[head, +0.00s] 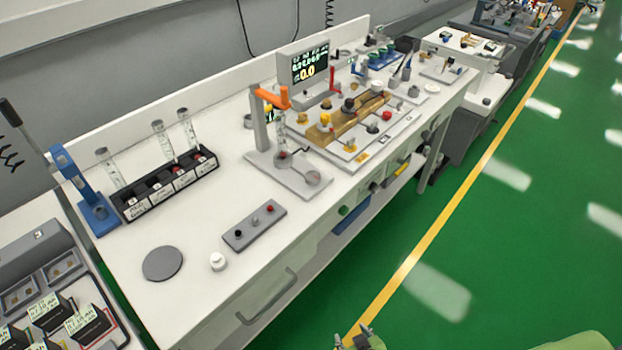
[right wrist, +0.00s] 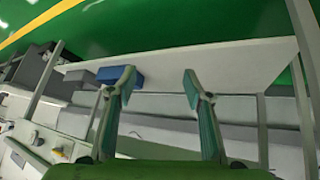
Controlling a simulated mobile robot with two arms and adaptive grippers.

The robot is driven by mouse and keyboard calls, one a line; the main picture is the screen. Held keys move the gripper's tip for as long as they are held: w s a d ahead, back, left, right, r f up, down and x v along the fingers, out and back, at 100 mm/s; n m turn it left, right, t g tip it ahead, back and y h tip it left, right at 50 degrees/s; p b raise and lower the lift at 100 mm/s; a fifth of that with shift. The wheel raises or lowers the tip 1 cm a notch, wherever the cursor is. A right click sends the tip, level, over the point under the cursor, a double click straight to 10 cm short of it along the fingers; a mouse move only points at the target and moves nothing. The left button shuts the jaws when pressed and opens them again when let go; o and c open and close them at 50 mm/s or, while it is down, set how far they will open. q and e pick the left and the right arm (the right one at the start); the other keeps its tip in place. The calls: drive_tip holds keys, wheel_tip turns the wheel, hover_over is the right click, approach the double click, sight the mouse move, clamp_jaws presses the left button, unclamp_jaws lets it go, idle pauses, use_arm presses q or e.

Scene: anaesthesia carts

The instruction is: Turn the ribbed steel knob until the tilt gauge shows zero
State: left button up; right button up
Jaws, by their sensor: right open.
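My right gripper (head: 353,335) is at the bottom edge of the head view, over the green floor, well apart from the cart. In the right wrist view it (right wrist: 159,82) is open and empty. My left gripper is not in view.
The cart top (head: 205,105) carries a tube rack (head: 168,185), a stand with an orange arm (head: 270,97), a grey plate with small knobs (head: 254,226) and a grey disc (head: 162,263). A drawer handle (head: 268,297) juts from the front. The green floor (head: 480,230) is clear.

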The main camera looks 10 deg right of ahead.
drive_tip(key=w+a+r+t+b, duration=0.1)
drive_tip(key=w+r+t+b, duration=0.15)
drive_tip(key=w+r, duration=0.8)
drive_tip(key=m+t+h+b, duration=0.1)
drive_tip(key=m+t, duration=0.2)
drive_tip(key=t, duration=0.4)
approach(315, 180)
drive_tip(key=s+d+f, duration=0.3)
drive_tip(key=d+f, duration=0.1)
drive_tip(key=w+a+r+n+y, duration=0.1)
drive_tip(key=w+a+r+y, duration=0.1)
drive_tip(key=a+r, duration=0.15)
drive_tip(key=shift+t, duration=0.35)
drive_tip(key=w+p, duration=0.2)
drive_tip(key=w, duration=0.9)
drive_tip(key=shift+w, duration=0.8)
drive_tip(key=c, duration=1.2)
